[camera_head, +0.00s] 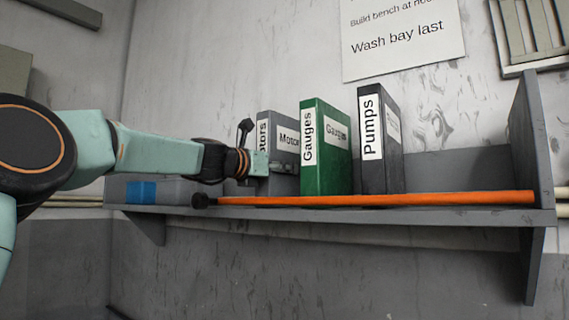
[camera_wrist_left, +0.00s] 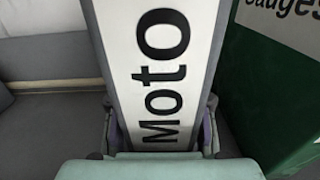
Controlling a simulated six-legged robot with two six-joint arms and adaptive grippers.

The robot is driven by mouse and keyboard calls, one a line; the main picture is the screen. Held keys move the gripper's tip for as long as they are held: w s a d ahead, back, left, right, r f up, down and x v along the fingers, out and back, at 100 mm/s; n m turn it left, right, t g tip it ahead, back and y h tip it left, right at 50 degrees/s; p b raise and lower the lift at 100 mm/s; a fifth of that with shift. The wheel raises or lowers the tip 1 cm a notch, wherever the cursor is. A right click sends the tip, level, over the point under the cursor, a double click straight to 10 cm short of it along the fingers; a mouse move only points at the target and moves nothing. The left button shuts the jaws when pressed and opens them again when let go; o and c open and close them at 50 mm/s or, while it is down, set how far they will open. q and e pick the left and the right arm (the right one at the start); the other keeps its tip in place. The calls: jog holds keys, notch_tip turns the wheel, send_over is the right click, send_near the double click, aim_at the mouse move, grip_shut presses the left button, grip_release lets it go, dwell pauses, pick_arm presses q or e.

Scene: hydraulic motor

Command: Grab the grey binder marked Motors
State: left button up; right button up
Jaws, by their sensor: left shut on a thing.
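The grey binder marked Motors (camera_head: 285,136) stands upright on the shelf, to the left of the green binder. Its white spine label fills the middle of the left wrist view (camera_wrist_left: 150,60), with the letters "Moto" showing. My left gripper (camera_head: 270,166) is shut on the lower part of this binder. In the left wrist view its fingers (camera_wrist_left: 160,138) sit on both sides of the spine. The lower end of the label is hidden behind the gripper. My right gripper is in neither view.
A green Gauges binder (camera_head: 325,148) stands close on the right, then a dark Pumps binder (camera_head: 378,140). An orange bar (camera_head: 400,199) lies along the front of the grey shelf (camera_head: 480,217). A blue block (camera_head: 141,192) is at the shelf's left end.

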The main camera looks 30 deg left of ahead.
pick_arm(q)
jog(key=shift+f, duration=0.1)
grip_shut()
